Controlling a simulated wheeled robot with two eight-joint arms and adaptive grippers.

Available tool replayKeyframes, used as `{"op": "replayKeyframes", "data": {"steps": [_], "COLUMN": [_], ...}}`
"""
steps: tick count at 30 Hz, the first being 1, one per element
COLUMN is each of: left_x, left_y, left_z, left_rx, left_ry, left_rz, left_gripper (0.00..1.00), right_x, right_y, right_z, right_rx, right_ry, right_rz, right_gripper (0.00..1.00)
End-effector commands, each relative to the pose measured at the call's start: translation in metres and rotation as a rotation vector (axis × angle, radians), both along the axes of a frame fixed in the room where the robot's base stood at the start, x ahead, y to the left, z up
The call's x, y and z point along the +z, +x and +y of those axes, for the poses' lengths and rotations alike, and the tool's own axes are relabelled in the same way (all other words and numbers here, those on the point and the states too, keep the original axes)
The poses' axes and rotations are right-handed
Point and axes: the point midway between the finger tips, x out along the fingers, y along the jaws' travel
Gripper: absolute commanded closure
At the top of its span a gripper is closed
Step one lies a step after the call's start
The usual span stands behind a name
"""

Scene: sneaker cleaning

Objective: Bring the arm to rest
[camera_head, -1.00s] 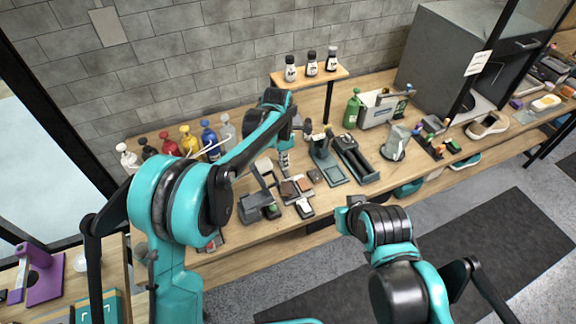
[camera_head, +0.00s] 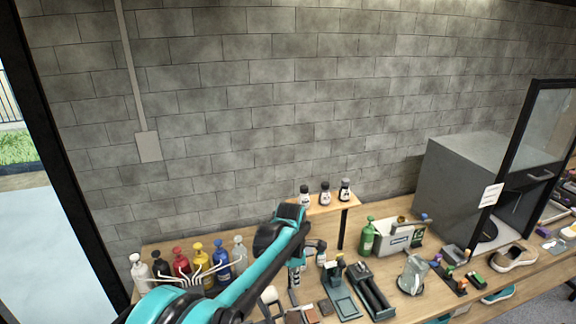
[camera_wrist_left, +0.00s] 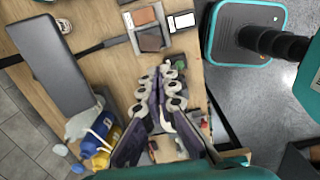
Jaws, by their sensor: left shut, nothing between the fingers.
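My left arm comes in from the bottom in the head view, and its left gripper (camera_head: 294,282) points down over the bench, near the small tools. In the left wrist view the two fingers of the left gripper (camera_wrist_left: 172,78) lie close together with nothing between them. They are above the wooden bench (camera_wrist_left: 110,65), and whether they touch anything below cannot be told. My right gripper is in neither view.
Spray bottles (camera_head: 201,262) stand left of my arm. A small wooden shelf (camera_head: 328,206) with little bottles rises behind. A green bottle (camera_head: 367,236), a tool caddy (camera_head: 397,237) and a clear jug (camera_head: 412,274) stand right. A grey cabinet (camera_head: 462,175) is further right.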

Motion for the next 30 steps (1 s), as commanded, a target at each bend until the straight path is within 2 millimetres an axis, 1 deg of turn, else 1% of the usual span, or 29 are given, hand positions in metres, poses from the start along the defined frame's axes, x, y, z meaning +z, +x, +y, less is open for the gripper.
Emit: {"op": "replayKeyframes", "data": {"steps": [1, 5, 6, 8, 9, 11, 14, 15, 17, 18, 20, 21, 24, 27, 30], "left_x": [0.001, 0.011, 0.014, 0.016, 0.017, 0.016, 0.011, 0.006, -0.002, -0.009, -0.021, -0.030, -0.053, -0.074, -0.089], "left_y": [-0.006, -0.028, -0.038, -0.054, -0.065, -0.081, -0.112, -0.125, -0.144, -0.156, -0.175, -0.188, -0.215, -0.235, -0.247], "left_z": [0.009, 0.042, 0.054, 0.071, 0.082, 0.098, 0.123, 0.132, 0.145, 0.154, 0.165, 0.173, 0.188, 0.198, 0.205], "left_rx": [-0.041, -0.238, -0.314, -0.427, -0.504, -0.619, -0.807, -0.884, -0.996, -1.070, -1.182, -1.255, -1.422, -1.557, -1.649], "left_ry": [-0.001, 0.005, 0.013, 0.029, 0.043, 0.069, 0.127, 0.154, 0.202, 0.236, 0.292, 0.332, 0.432, 0.521, 0.585], "left_rz": [-0.018, -0.098, -0.128, -0.174, -0.204, -0.248, -0.316, -0.341, -0.376, -0.396, -0.424, -0.439, -0.464, -0.473, -0.473], "left_gripper": [1.00, 1.00, 1.00, 1.00, 1.00, 1.00, 1.00, 1.00, 1.00, 1.00, 1.00, 1.00, 1.00, 1.00, 1.00], "right_x": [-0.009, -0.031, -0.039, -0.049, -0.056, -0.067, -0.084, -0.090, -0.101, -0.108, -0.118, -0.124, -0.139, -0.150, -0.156], "right_y": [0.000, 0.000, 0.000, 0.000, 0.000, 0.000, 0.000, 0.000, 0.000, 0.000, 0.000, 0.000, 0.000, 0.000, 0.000], "right_z": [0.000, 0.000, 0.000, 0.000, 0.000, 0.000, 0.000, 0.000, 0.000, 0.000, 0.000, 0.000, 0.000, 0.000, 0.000], "right_rx": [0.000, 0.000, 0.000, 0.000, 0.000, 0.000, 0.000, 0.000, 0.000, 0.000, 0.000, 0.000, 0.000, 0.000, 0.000], "right_ry": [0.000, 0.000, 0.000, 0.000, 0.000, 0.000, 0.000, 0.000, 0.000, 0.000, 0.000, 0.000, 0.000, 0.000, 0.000], "right_rz": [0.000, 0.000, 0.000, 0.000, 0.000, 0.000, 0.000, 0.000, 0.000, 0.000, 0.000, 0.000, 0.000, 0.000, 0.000], "right_gripper": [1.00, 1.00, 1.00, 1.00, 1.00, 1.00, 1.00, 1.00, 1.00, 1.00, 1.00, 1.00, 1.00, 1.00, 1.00]}}
